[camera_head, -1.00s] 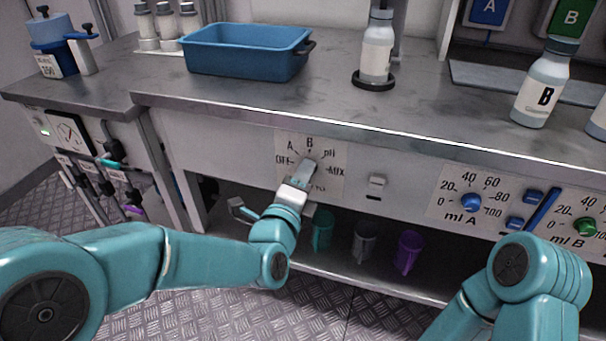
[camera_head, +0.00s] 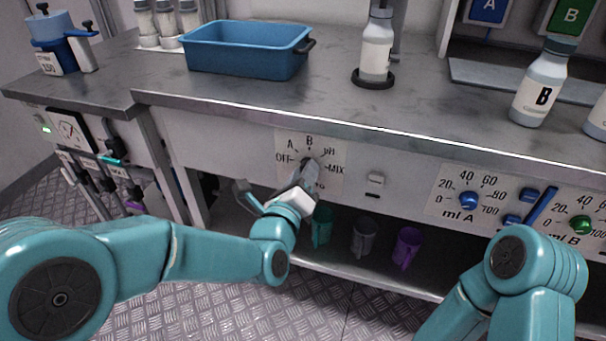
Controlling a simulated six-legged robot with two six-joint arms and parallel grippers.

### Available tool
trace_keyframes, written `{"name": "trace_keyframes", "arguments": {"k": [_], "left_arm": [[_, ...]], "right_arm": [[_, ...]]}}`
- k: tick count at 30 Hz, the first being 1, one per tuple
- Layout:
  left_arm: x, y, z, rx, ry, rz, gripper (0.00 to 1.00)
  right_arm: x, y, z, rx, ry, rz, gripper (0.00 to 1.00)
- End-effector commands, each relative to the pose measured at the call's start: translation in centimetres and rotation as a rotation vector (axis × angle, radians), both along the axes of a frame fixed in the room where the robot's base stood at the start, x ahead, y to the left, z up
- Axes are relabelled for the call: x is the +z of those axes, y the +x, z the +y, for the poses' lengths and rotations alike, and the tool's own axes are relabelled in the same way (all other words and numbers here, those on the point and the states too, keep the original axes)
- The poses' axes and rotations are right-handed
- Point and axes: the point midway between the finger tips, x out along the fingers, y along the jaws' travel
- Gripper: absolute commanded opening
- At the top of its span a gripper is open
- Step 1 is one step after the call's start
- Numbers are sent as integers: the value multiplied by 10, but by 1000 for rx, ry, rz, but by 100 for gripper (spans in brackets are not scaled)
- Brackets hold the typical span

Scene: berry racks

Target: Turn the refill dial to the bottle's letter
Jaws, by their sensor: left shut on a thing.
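The refill dial panel (camera_head: 283,176) is on the bench front, with OFF, A, B, pH and MIX marked around a dark knob (camera_head: 308,162). A lower label is partly hidden by my gripper. My left gripper (camera_head: 309,172) is shut on the knob from below, its wrist tilted. The fingers cover most of the knob, so I cannot tell which mark it points to. A grey bottle (camera_head: 536,88) marked B stands upright on the right of the bench. My right arm shows at lower right, its gripper out of view.
A blue tub (camera_head: 245,62) and a white-labelled bottle (camera_head: 376,50) on a black ring stand on the bench. A small switch (camera_head: 375,181) and the ml A dial (camera_head: 468,200) are right of the refill dial. Cups, including a purple one (camera_head: 407,246), stand on the shelf below.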

Motion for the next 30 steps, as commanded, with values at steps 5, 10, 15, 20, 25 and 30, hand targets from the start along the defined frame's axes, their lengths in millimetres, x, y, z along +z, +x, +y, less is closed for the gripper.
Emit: {"name": "trace_keyframes", "arguments": {"k": [5, 10, 15, 20, 25, 30], "left_arm": [[0, 0, 0, -1, 3, -2, 3], [0, 0, 0, -1, 3, -2, 3], [0, 0, 0, -1, 2, -1, 59], [0, 0, 0, 0, 2, -1, 59], [0, 0, 0, 0, 2, -1, 59], [0, 1, 3, -1, 1, -2, 59]], "right_arm": [[0, 0, 0, 0, 0, 0, 93], [0, 0, 0, 0, 0, 0, 93], [0, 0, 0, 0, 0, 0, 93], [0, 0, 0, 0, 0, 0, 93], [0, 0, 0, 0, 0, 0, 93], [-1, 0, 0, -1, 0, -1, 93]]}}
